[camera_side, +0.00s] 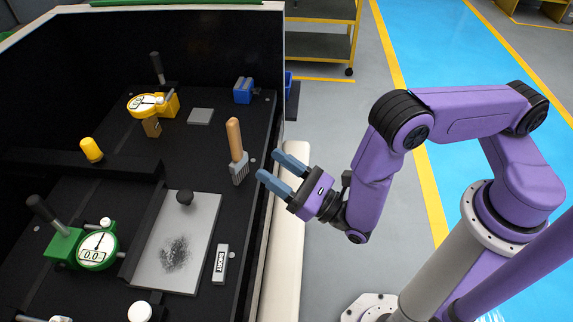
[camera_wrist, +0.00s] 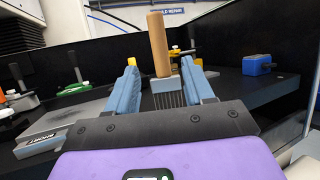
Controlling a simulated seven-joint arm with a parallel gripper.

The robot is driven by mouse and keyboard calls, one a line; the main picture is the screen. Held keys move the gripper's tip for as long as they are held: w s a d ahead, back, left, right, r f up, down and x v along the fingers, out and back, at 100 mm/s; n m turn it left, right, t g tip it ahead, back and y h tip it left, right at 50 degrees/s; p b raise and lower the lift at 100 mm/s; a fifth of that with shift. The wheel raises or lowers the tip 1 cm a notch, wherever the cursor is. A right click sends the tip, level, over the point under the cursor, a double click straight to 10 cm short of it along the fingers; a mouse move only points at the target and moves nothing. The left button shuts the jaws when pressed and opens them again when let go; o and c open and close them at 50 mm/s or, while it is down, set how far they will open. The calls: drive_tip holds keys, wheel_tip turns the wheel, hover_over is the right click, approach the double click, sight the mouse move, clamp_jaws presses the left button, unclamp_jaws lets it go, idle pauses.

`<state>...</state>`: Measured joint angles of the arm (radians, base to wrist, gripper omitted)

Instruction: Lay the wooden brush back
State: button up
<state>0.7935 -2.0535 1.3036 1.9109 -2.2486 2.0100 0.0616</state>
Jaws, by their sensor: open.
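The wooden brush (camera_side: 236,152) has a tan handle and a grey comb-like bristle head. It stands upright, bristles down, on the black work surface near its right edge. In the wrist view the brush (camera_wrist: 159,48) is straight ahead, seen between the two blue fingers. My gripper (camera_side: 273,167) is open and empty. It is to the right of the brush in the side view, close to the edge of the surface and apart from the brush. The wrist view shows both fingertips of my gripper (camera_wrist: 161,68) spread wide.
A grey plate (camera_side: 193,228) with a dark smudge and a black knob lies left of a small labelled block (camera_side: 220,264). A yellow dial gauge (camera_side: 147,104), green dial gauge (camera_side: 97,248) and blue block (camera_side: 243,90) stand around. Black walls enclose the back and left.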

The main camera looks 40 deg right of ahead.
drive_tip(key=w+d+r+m+g+h, duration=0.1)
drive_tip(key=d+r+m+g+h, duration=0.1)
drive_tip(key=d+r+m+h, duration=0.45)
drive_tip(key=w+d+r+m+g+h, duration=0.2)
drive_tip(key=d+r+m+h, duration=0.1)
drive_tip(key=d+m+h, duration=0.6)
drive_tip(key=s+d+m+g+h, duration=0.2)
drive_tip(key=s+d+m+g, duration=0.3)
drive_tip(key=s+d+g, duration=0.4)
drive_tip(key=s+a+m+g+y, duration=0.4)
drive_tip(key=s+m+g+y, duration=0.3)
drive_tip(key=s, duration=0.6)
drive_tip(key=shift+a+g+y, duration=0.2)
drive_tip(key=shift+g+y, duration=0.1)
drive_tip(key=shift+y, duration=0.95)
drive_tip(key=shift+o, duration=0.5)
